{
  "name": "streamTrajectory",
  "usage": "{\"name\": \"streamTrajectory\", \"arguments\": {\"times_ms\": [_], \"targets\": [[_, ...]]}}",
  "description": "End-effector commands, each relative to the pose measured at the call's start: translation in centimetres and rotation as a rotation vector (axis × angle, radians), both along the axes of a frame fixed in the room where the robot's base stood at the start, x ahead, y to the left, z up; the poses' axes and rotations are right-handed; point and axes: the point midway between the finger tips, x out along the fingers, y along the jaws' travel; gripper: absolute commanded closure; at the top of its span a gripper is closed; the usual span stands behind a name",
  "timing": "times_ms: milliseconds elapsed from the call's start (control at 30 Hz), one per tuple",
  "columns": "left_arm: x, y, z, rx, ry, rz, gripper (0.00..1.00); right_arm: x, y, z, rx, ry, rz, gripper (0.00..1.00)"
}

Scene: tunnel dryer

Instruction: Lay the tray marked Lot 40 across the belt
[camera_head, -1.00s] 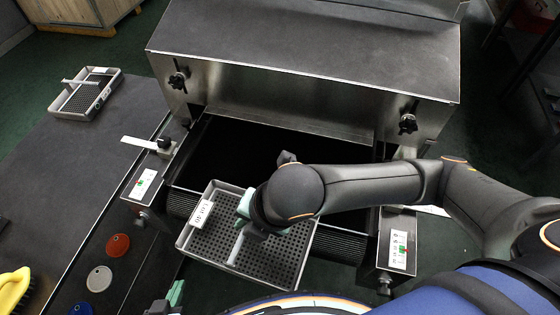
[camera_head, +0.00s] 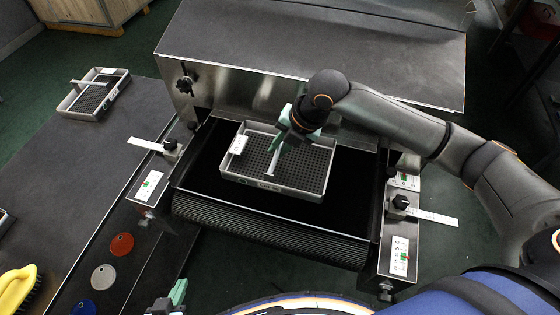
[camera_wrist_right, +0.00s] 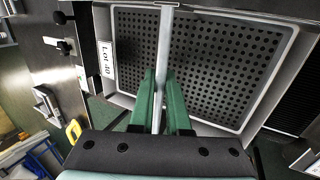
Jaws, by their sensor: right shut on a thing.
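The tray (camera_head: 322,188) is grey with a perforated floor and a centre bar, and its label reads Lot 40 in the right wrist view (camera_wrist_right: 106,60). It lies over the black belt (camera_head: 205,180), long side across it, slightly skewed. I cannot tell whether it touches the belt or hangs just above. My right gripper (camera_head: 280,146) is shut on the tray's centre bar; the right wrist view shows the bar between its green fingers (camera_wrist_right: 159,88). My left gripper (camera_head: 172,299) shows only in part at the bottom edge, away from the belt; its opening is unclear.
The dryer housing (camera_head: 310,55) stands behind the belt. Guide arms with black knobs flank it at left (camera_head: 146,145) and right (camera_head: 432,217). Another tray (camera_head: 93,110) sits on the dark left table.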

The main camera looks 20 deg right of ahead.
Motion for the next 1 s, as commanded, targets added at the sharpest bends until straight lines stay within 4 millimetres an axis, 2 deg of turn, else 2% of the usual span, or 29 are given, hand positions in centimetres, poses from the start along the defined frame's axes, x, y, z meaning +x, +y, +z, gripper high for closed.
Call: {"name": "streamTrajectory", "arguments": {"times_ms": [33,267,467,600,833,867,1000], "targets": [[0.0,0.0,0.0,0.0,0.0,0.0,1.0,-0.2,0.2,-0.9,0.003,0.003,0.002,1.0],[0.0,0.0,0.0,0.0,0.0,0.0,1.0,-0.3,0.3,-2.7,0.003,0.002,0.003,1.0],[0.0,0.0,0.0,0.0,0.0,0.0,1.0,-0.3,0.3,-6.2,0.001,0.003,0.003,1.0],[0.0,0.0,0.2,0.0,0.0,0.0,1.0,0.4,-0.1,-6.8,0.0,-0.001,0.002,1.0],[0.0,0.0,0.1,0.0,0.0,0.0,1.0,0.4,-0.1,-6.8,0.001,-0.001,0.003,1.0],[0.0,0.0,0.1,0.0,0.0,0.0,1.0,0.3,-0.2,-7.0,-0.001,0.002,0.003,0.85],[0.0,0.0,0.1,0.0,0.0,0.0,1.0,0.3,-0.2,-7.0,-0.001,0.002,0.003,0.69]]}}
